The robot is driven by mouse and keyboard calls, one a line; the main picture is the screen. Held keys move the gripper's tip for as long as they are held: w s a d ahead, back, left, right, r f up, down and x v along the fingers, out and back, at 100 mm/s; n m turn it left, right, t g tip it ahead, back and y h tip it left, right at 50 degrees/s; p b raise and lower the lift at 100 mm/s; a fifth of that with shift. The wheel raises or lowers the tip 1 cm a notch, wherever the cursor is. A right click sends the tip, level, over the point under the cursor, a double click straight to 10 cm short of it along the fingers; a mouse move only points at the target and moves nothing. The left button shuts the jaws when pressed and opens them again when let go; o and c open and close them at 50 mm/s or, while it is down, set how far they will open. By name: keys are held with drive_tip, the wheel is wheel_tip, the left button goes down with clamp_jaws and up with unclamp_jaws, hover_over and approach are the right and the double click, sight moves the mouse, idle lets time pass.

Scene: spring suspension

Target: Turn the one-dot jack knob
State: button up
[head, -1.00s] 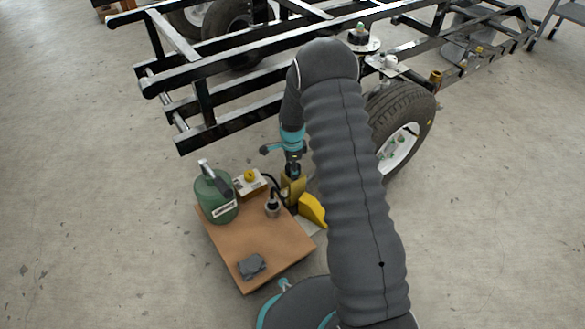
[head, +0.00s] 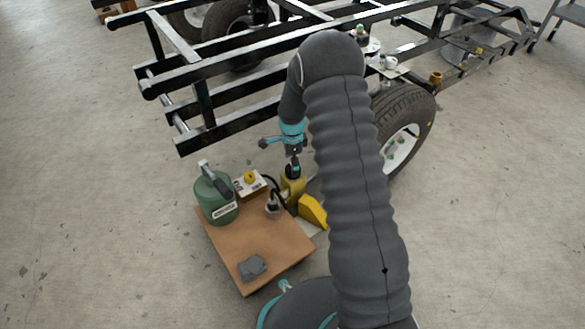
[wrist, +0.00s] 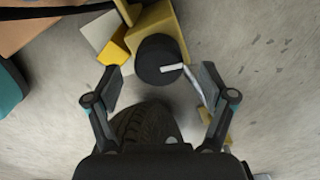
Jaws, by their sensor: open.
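The yellow jack (head: 292,188) stands on the floor at the far right corner of the wooden board, with a black round knob (head: 291,172) on top. In the wrist view the knob (wrist: 157,60) is a dark disc with a white bar at its right side. No dot mark is readable. My gripper (wrist: 162,73) is open and empty, its fingers on either side of the knob in the picture. In the head view my gripper (head: 295,160) is just over the jack; the exact height gap cannot be told.
The board (head: 265,245) holds a green can (head: 213,195), a box with a yellow button (head: 250,178), a small grey cylinder (head: 272,206) and a grey cloth (head: 251,267). A yellow wedge (head: 312,211) lies beside the jack. The black frame (head: 215,130) and tyre (head: 405,110) stand close behind.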

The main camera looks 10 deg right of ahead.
wheel_tip(320, 180, up, 9)
drive_tip(key=shift+f, duration=0.2)
idle(0.3)
